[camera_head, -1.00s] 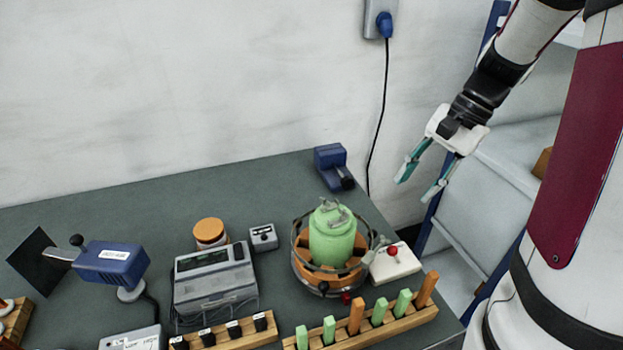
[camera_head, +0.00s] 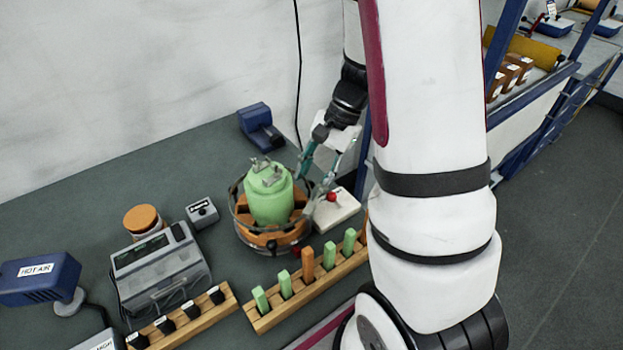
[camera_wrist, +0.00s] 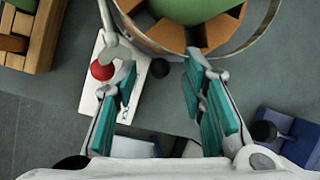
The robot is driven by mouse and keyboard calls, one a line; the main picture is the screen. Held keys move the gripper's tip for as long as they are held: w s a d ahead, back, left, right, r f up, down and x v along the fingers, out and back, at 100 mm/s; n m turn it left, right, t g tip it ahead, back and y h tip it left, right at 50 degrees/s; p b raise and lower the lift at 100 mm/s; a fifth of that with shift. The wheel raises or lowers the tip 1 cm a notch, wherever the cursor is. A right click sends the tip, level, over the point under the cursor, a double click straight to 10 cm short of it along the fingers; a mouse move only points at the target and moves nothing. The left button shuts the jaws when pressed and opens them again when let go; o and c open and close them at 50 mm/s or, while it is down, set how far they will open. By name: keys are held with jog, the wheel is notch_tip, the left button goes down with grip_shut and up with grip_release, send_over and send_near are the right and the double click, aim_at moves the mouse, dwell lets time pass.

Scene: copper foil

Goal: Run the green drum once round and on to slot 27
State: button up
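The green drum (camera_head: 268,195) stands upright on an orange slotted wheel (camera_head: 249,237) inside a grey hoop. A black knob (camera_head: 271,245) shows at the wheel's front. In the wrist view the drum's edge (camera_wrist: 190,8) is at the top. My gripper (camera_head: 314,177) is at the drum's right, above a white box (camera_head: 343,208) with a red ball (camera_head: 332,197). Slot numbers are not readable.
A wooden rack (camera_head: 318,294) with green and orange pegs stands in front. A blue tool (camera_head: 260,127) lies behind the drum. A grey device (camera_head: 160,270), an orange-lidded jar (camera_head: 143,222) and a small grey box (camera_head: 202,212) stand left. My arm hides the table's right end.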

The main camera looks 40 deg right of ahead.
jog(key=shift+x, duration=0.85)
jog(key=shift+c, duration=0.4)
grip_shut()
jog(key=shift+s, duration=0.1)
jog(key=shift+s+m+t, duration=0.3)
jog(key=shift+s+m, duration=0.35)
jog(key=shift+m, duration=0.25)
jog(key=shift+o, duration=0.4)
grip_release()
